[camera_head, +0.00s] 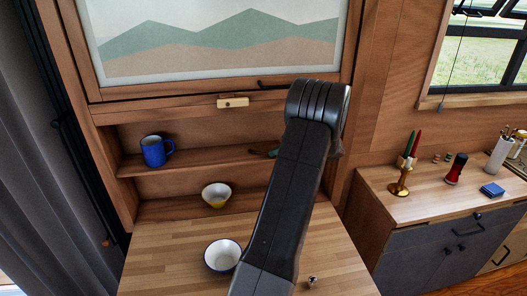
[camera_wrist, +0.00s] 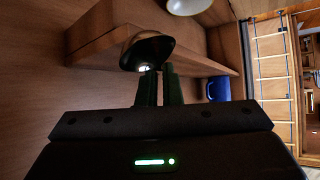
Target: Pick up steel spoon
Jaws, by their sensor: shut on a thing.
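In the wrist view my gripper (camera_wrist: 159,74) is shut on the steel spoon (camera_wrist: 147,52). The spoon's dark, shiny, rounded end shows just beyond the fingertips, with a bright glint at its lower edge. The rest of the spoon is hidden. The spoon is in front of a wooden shelf edge; I cannot tell whether it touches the wood. In the head view my arm covers the gripper and the spoon.
A blue mug (camera_head: 154,151) stands on the upper shelf (camera_head: 200,160). A white and yellow bowl (camera_head: 216,195) sits below it, and a white bowl (camera_head: 222,255) on the wooden worktop (camera_head: 170,270). A brass candle holder (camera_head: 400,182) stands on the right cabinet.

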